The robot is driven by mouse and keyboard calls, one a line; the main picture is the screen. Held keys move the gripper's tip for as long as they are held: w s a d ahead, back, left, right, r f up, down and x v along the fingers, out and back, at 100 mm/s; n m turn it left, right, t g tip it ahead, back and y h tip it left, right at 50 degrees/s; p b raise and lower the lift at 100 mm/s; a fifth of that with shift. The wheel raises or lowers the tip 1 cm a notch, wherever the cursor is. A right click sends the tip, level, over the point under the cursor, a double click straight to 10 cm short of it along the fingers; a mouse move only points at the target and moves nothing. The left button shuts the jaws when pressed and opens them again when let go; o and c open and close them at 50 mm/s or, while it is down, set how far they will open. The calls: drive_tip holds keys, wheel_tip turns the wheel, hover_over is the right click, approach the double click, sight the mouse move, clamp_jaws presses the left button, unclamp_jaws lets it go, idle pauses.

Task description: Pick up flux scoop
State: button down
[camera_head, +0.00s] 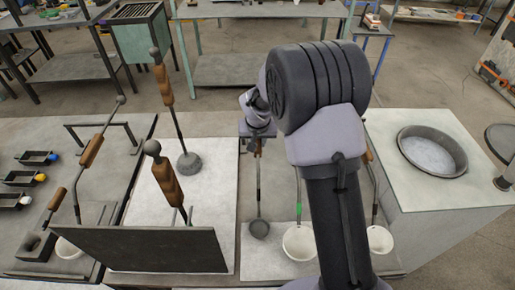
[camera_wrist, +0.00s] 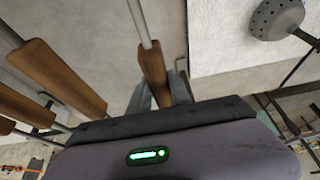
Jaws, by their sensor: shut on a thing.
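My gripper (camera_head: 257,128) is shut on the brown wooden handle of a long tool, which I take to be the flux scoop (camera_head: 259,228). Its thin metal rod hangs down to a small dark bowl in the head view. In the wrist view, the wooden handle (camera_wrist: 152,68) stands between the fingers of my gripper (camera_wrist: 160,92), with the rod running out at the top edge. The bowl is out of the wrist view. My arm hides part of the area to the right of the scoop in the head view.
A white-bowled ladle with a green band (camera_head: 298,242) and another white-bowled ladle (camera_head: 380,238) hang to the right. A grey skimmer (camera_head: 189,163) is to the left, behind an upright dark panel (camera_head: 150,249). A pale block with a round basin (camera_head: 432,150) stands at right.

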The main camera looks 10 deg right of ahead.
drive_tip(key=shift+r+p, duration=0.3)
drive_tip(key=shift+r, duration=0.3)
wheel_tip(320, 180, up, 3)
drive_tip(key=shift+w+f+p, duration=0.1)
drive_tip(key=shift+f+p, duration=0.1)
drive_tip(key=shift+p, duration=0.3)
drive_tip(key=s+d+r, duration=0.1)
drive_tip(key=s+d, duration=0.1)
drive_tip(key=s, duration=1.4)
drive_tip(key=shift+d+r, duration=0.15)
drive_tip(key=shift+d, duration=0.05)
drive_tip(key=shift+s, duration=0.1)
